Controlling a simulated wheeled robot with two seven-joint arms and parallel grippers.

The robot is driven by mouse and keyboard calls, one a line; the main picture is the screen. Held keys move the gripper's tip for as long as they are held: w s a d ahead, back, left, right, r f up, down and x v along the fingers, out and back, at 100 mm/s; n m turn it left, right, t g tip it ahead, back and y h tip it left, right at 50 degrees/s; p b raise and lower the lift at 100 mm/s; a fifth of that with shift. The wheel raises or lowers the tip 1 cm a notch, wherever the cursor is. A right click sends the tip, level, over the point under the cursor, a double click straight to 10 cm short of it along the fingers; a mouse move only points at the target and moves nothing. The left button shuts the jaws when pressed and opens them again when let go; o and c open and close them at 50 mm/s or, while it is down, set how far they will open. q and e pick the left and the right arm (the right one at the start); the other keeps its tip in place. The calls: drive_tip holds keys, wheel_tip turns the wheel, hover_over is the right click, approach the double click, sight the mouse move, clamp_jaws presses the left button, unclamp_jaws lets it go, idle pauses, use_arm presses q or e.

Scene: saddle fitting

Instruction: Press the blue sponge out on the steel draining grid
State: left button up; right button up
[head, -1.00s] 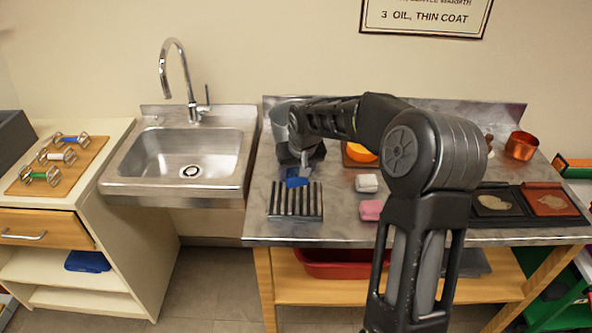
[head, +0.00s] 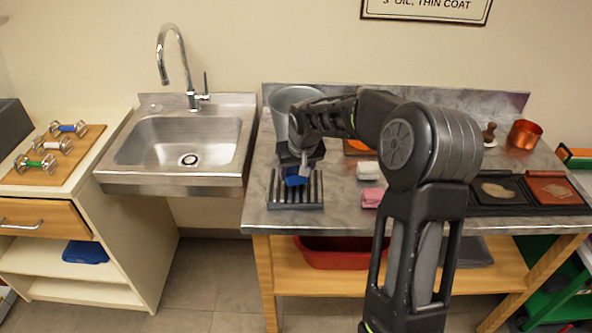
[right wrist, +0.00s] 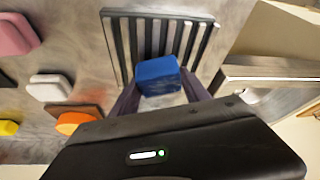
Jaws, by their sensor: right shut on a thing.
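The blue sponge (head: 296,178) is held in my right gripper (head: 300,171), which is shut on it over the back part of the steel draining grid (head: 280,197). In the right wrist view the sponge (right wrist: 158,75) sits between the two dark fingers (right wrist: 160,96) and covers part of the grid's bars (right wrist: 128,40). I cannot tell whether the sponge touches the bars. The grid lies on the left part of the metal worktop (head: 340,217). My left gripper is not in view.
A white sponge (head: 367,171) and a pink sponge (head: 372,197) lie right of the grid. A grey bucket (head: 290,97) stands behind my gripper. Two dark trays (head: 497,208) and a copper pot (head: 524,134) are at the right. The sink (head: 180,150) is left of the worktop.

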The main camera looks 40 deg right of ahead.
sight(295, 170)
drive_tip(key=shift+f+b, duration=0.5)
drive_tip(key=shift+f, duration=0.1)
idle(1.1)
drive_tip(key=shift+r+p, duration=2.2)
drive_tip(key=shift+r, duration=1.4)
drive_tip(key=shift+a+f, duration=0.1)
